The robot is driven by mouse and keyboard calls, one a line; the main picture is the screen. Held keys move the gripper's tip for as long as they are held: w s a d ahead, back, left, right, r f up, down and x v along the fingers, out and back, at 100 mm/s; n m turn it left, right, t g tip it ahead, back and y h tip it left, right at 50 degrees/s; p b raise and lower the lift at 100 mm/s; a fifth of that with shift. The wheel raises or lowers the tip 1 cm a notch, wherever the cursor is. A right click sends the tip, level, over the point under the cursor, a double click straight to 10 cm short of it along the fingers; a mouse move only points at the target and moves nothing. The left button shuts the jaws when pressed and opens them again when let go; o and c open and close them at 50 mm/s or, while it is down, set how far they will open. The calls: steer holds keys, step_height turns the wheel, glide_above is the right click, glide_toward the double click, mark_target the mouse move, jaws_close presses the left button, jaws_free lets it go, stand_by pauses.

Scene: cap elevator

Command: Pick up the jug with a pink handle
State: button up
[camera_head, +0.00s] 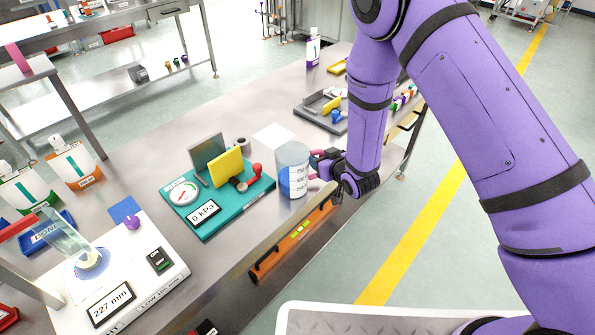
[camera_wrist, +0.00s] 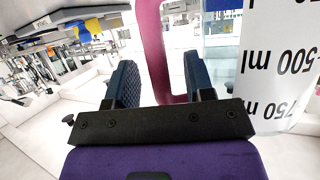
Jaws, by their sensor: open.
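The jug (camera_head: 292,171) is a clear, upright cylinder with a blue lower part, standing on the metal bench to the right of the teal board. In the wrist view its wall (camera_wrist: 275,60) with black volume marks fills the right side, and its pink handle (camera_wrist: 155,50) rises between the fingers. My gripper (camera_head: 322,165) is at the jug's right side, at the handle. In the wrist view my gripper (camera_wrist: 158,85) is open, with one dark finger on each side of the handle and gaps visible. The handle is mostly hidden by my gripper in the head view.
The teal board (camera_head: 218,203) with a gauge and yellow block stands left of the jug. A grey tray (camera_head: 322,112) with tools lies behind. White paper (camera_head: 274,136) lies on clear bench.

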steer(key=shift+w+a+f, duration=0.1)
steer(key=shift+w, duration=0.1)
jaws_close()
